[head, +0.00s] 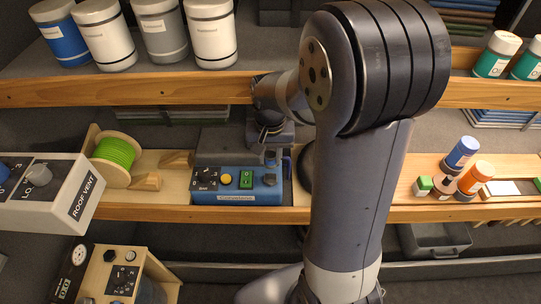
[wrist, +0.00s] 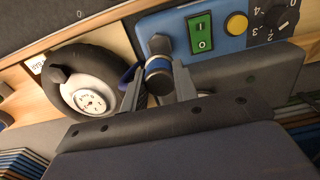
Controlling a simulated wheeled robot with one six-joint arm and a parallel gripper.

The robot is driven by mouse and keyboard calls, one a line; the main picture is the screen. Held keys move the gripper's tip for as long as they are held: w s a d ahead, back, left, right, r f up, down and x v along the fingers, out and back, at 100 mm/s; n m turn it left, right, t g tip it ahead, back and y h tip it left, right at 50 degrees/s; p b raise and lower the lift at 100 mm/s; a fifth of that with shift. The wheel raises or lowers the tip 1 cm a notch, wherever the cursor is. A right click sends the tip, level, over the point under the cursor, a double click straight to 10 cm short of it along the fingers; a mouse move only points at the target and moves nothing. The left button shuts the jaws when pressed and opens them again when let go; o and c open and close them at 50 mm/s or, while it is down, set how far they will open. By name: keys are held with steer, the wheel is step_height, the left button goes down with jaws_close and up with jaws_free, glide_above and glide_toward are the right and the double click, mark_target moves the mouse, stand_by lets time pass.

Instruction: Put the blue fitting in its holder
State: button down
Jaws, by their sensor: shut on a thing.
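My gripper (wrist: 158,82) shows in the wrist view with its two grey fingers closed on a short round piece with a blue band and a dark end, which looks like the blue fitting (wrist: 158,65). The fitting is just in front of the blue control box (wrist: 222,50), near a dark knob on its face; I cannot tell whether they touch. A blue curved part (wrist: 127,74) lies just left of the fingers, possibly part of a holder. No holder is clearly visible.
In the head view, a green cord spool (head: 113,158) and grey roof-vent box (head: 55,195) are left; several small bottles (head: 462,152) stand right on the wooden shelf.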

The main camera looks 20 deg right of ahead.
mark_target(270, 178)
stand_by(0.4)
steer(key=shift+f+b, duration=2.4)
steer(key=shift+f, duration=0.55)
steer(key=shift+f+b, duration=0.3)
steer(key=shift+f, duration=0.25)
steer(key=c, duration=1)
jaws_free()
steer(key=shift+c, duration=0.2)
steer(key=shift+r, duration=0.15)
step_height(270, 178, up, 7)
steer(key=shift+r, duration=0.15)
